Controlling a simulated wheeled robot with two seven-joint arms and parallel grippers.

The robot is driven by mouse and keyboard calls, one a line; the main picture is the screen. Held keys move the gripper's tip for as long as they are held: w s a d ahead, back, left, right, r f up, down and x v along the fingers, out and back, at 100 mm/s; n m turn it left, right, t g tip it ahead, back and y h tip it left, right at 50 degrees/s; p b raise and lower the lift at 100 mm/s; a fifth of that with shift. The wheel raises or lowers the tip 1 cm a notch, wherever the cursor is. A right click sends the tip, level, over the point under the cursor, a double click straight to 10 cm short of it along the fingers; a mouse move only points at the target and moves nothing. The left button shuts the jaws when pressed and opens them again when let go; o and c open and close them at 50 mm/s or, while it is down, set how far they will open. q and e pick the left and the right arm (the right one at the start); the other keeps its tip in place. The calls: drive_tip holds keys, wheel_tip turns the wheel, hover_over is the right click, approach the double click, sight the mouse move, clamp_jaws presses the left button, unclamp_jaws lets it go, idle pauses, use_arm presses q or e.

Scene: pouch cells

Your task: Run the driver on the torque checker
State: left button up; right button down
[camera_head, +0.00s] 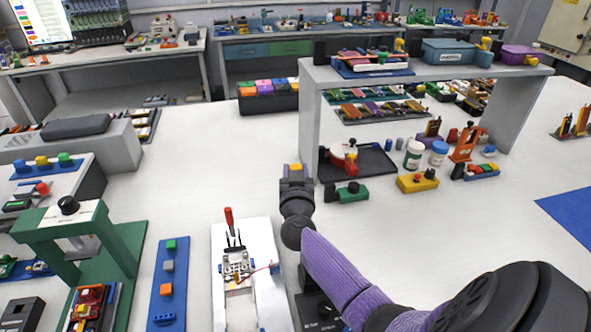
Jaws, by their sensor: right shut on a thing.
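My right arm comes in from the lower right, and its black right gripper (295,184) is over the middle of the white table. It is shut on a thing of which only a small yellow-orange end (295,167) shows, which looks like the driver. The fingers and the rest of the driver are mostly hidden. A black box with small white lettering (318,312) lies at the bottom, partly behind my purple forearm. It may be the torque checker, but I cannot tell surely. My gripper is apart from it, farther back. My left gripper is not in view.
A white fixture with a red-handled clamp (229,217) stands left of my arm, beside a blue strip of buttons (168,285) and a green press frame (115,240). A grey shelf (310,115) stands behind. The table is clear at right, before a blue mat (570,217).

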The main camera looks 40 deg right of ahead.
idle(0.4)
drive_tip(key=shift+p, duration=0.4)
idle(0.4)
drive_tip(key=shift+p, duration=0.3)
idle(0.4)
drive_tip(key=shift+p, duration=0.3)
drive_tip(key=shift+f+b, duration=0.3)
drive_tip(key=shift+f, duration=0.15)
idle(0.8)
drive_tip(key=shift+f+p, duration=0.1)
drive_tip(key=shift+p, duration=0.45)
idle(0.5)
